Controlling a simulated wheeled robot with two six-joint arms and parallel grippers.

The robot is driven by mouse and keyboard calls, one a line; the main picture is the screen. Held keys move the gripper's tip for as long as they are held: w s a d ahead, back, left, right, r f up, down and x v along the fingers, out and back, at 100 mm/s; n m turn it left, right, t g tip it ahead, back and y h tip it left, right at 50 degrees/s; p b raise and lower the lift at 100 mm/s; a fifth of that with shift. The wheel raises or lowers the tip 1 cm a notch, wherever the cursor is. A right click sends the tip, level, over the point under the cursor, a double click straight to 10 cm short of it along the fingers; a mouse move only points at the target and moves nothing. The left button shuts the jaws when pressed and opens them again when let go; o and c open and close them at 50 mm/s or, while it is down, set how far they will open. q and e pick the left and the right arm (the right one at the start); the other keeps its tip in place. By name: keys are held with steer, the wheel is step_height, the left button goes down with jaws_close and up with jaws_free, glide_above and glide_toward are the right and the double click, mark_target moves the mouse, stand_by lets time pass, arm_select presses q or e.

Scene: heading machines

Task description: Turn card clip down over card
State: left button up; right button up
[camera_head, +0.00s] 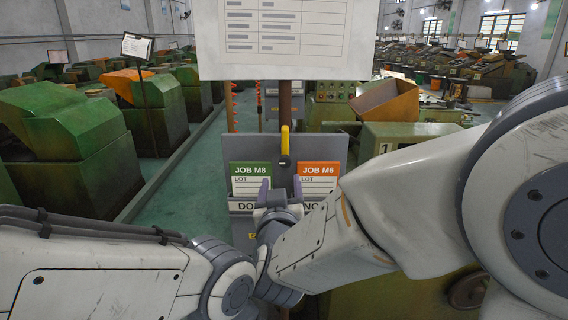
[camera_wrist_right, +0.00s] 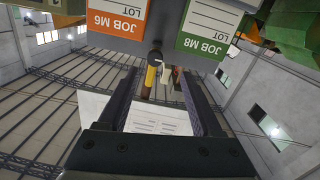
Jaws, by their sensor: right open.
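The card clip (camera_head: 285,140) is a yellow lever on a dark pivot. It points up from the grey board, between and above the two cards. The green JOB M8 card (camera_head: 250,175) is on the left and the orange JOB M6 card (camera_head: 317,170) on the right. My right gripper (camera_head: 280,190) is open in front of the board, below the clip. In the wrist view, which is upside down, the clip (camera_wrist_right: 150,78) shows between the open fingers (camera_wrist_right: 158,76), apart from both. My left arm enters low; its gripper is not seen.
A white sheet (camera_head: 284,40) hangs above the board (camera_head: 233,150). A label strip under the cards is partly hidden by my right gripper. Green machines (camera_head: 65,130) stand left, and an orange chute (camera_head: 387,102) behind right. The green aisle floor (camera_head: 188,190) at left is clear.

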mark_target(285, 162)
steer(key=shift+h, duration=0.3)
steer(key=w+p, duration=0.1)
steer(key=w, duration=0.2)
steer(key=w+p, duration=0.1)
steer(key=w, duration=0.2)
steer(key=w+p, duration=0.1)
steer(key=w, duration=0.2)
steer(key=shift+w+d+r, duration=0.2)
steer(key=shift+d+r, duration=0.1)
steer(key=shift+d, duration=0.1)
steer(key=shift+w, duration=0.55)
steer(key=shift+f, duration=0.1)
jaws_close()
